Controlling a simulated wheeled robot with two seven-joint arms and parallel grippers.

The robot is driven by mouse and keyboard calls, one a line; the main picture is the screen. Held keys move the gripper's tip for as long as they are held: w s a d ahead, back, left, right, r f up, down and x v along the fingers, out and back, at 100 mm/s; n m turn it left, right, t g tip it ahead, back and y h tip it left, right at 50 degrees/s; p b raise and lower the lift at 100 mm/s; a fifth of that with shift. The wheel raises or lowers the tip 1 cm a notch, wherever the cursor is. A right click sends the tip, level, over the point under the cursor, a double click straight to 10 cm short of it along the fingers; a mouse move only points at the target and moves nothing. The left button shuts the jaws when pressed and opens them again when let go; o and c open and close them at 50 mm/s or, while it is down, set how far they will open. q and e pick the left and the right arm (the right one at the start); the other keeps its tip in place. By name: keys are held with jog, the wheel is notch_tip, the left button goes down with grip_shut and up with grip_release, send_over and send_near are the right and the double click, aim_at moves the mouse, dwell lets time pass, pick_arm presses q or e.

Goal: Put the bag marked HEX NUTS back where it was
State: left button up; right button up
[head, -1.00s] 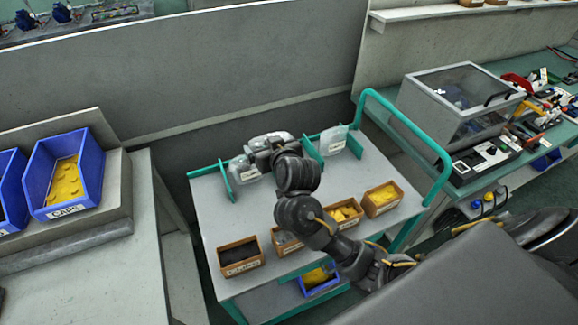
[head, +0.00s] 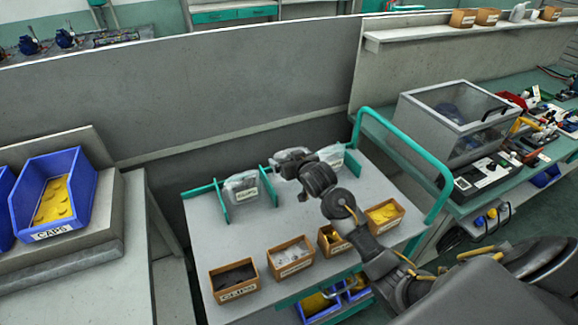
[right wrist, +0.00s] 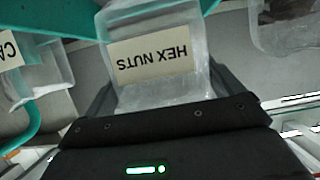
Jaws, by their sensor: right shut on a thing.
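The clear bag marked HEX NUTS (right wrist: 158,55) is between the fingers of my right gripper in the right wrist view, its label upside down there. My right gripper (head: 288,158) is shut on it, above the back part of the grey cart top (head: 290,215). In the head view the gripper and wrist hide the held bag. Teal dividers (head: 271,180) stand along the cart's back edge. I cannot tell whether the bag touches the cart. My left gripper is not in view.
One clear labelled bag (head: 241,188) stands left of the gripper. Another bag (head: 333,157) stands to its right, partly behind my arm. Several small brown bins, one with dark parts (head: 236,279), line the cart's front. A teal handle (head: 412,150) rises at the cart's right end.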

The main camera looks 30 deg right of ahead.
jog(key=shift+w+d+f, duration=0.15)
jog(key=shift+d+f, duration=0.05)
jog(key=shift+f, duration=0.15)
notch_tip(320, 180, down, 2)
jog(key=shift+d+f+p, duration=0.1)
jog(key=shift+f+p, duration=0.05)
jog(key=shift+p, duration=0.4)
jog(key=shift+f, duration=0.35)
jog(key=shift+f, duration=0.15)
